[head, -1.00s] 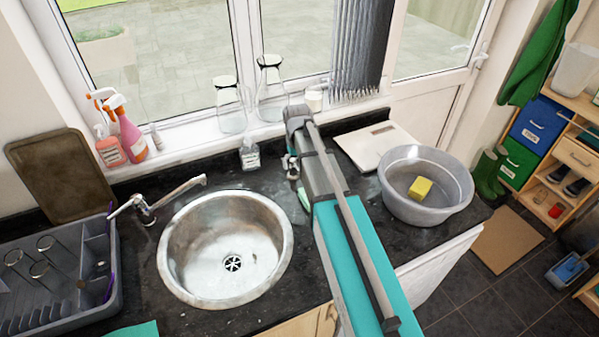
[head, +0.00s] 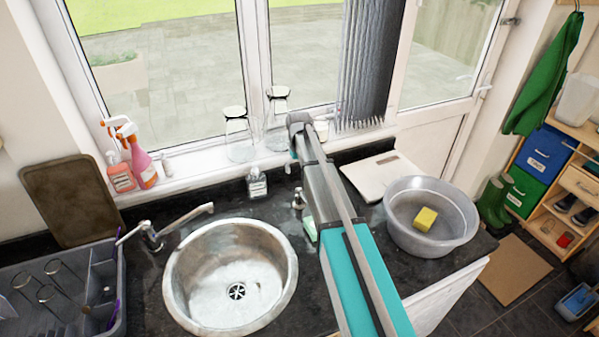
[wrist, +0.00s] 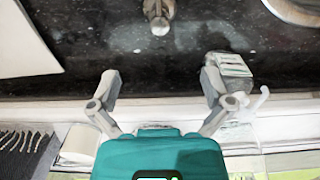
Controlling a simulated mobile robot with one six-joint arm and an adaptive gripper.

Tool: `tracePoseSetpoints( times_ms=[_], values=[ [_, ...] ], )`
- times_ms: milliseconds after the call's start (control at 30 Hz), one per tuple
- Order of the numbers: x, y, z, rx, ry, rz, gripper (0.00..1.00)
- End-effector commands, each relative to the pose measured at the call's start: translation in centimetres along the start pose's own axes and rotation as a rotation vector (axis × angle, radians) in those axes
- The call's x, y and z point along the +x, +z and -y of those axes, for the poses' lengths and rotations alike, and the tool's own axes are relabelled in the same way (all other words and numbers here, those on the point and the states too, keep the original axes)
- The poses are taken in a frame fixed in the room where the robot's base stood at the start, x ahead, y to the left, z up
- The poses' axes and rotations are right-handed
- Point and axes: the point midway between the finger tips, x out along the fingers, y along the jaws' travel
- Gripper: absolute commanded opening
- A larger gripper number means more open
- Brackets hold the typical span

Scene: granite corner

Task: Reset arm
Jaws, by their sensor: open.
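My arm reaches over the black counter (head: 140,285) toward the window, its teal and grey links in the middle of the head view. My gripper (wrist: 160,85) shows in the wrist view with its two grey fingers spread apart and nothing between them. Beyond the fingers lies the dark counter, with a small metal fitting (wrist: 157,15) past the gap. A small labelled bottle (wrist: 230,65) appears beside the right fingertip; I cannot tell whether they touch. In the head view my arm mostly hides the gripper.
A round metal sink (head: 230,275) is left of my arm. A grey basin (head: 430,245) with a yellow sponge (head: 425,219) and a white scale (head: 383,175) are right. Glass vessels (head: 238,140) and spray bottles (head: 140,160) line the sill. A dish rack (head: 60,300) stands left.

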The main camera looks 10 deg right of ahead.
Motion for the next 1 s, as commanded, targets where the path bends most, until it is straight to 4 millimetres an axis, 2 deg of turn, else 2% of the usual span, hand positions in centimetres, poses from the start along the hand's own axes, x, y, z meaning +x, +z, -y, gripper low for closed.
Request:
tracePoseSetpoints(
  times_ms=[400, 567, 667, 767, 1000],
  values=[
    [0.0, 0.0, 0.0, 0.0, 0.0, 0.0, 1.0],
    [0.4, 1.6, 0.4, 0.007, 0.0, 0.0, 1.0],
    [0.9, 3.7, 1.0, 0.019, 0.0, 0.0, 1.0],
    [1.6, 6.6, 1.7, 0.037, 0.0, 0.0, 1.0],
    [3.6, 15.3, 3.9, 0.093, 0.001, 0.0, 1.0]
  ],
)
